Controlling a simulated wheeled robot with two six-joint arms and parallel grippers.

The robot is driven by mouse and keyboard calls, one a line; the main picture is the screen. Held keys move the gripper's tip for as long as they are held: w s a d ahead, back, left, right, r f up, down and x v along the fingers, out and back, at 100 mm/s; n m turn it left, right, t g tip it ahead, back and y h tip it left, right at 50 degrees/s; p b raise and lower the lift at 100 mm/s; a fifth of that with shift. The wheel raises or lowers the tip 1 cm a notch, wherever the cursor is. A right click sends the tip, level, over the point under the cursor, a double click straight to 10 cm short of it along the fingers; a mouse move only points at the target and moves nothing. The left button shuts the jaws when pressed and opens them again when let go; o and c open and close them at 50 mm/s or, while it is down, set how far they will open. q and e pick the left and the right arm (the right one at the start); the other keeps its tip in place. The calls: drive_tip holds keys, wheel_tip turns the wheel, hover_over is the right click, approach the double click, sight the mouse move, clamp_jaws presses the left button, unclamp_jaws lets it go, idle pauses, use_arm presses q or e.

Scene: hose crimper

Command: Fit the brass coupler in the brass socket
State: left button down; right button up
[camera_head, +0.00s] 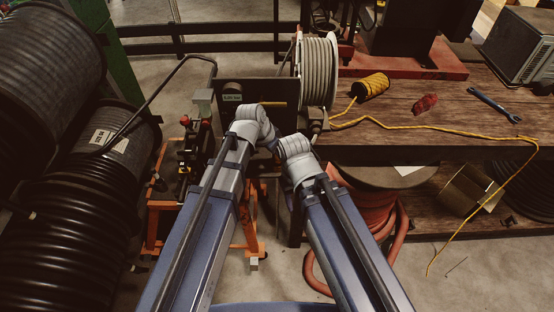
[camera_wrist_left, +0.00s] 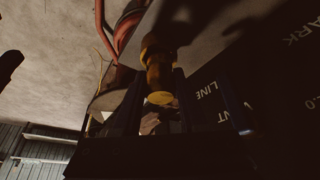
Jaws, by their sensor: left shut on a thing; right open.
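In the left wrist view a brass coupler (camera_wrist_left: 158,72), with a paler round end face, sits between the dark fingers of my left gripper (camera_wrist_left: 160,104). The gripper is shut on it. In the head view my left gripper and the coupler are hidden behind my own arm. My right gripper (camera_head: 316,124) shows small and partly covered, below the hose reel beside the bench edge. It is open, and I see nothing held in it. I cannot make out the brass socket for sure in either view.
A dark panel (camera_wrist_left: 225,90) with white lettering fills the right of the wrist view. An orange-framed cart (camera_head: 152,228) stands left of my arms. A grey hose reel (camera_head: 318,72) stands behind. The wooden bench (camera_head: 440,95) holds yellow cord (camera_head: 371,86), a red rag (camera_head: 425,103) and a blue wrench (camera_head: 494,105).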

use_arm(q)
drive_tip(key=shift+f, duration=0.6)
drive_tip(key=shift+r, duration=0.15)
use_arm(e)
drive_tip(key=shift+f, duration=0.45)
drive_tip(key=shift+f, duration=0.1)
use_arm(q)
drive_tip(key=shift+c, duration=2.2)
unclamp_jaws()
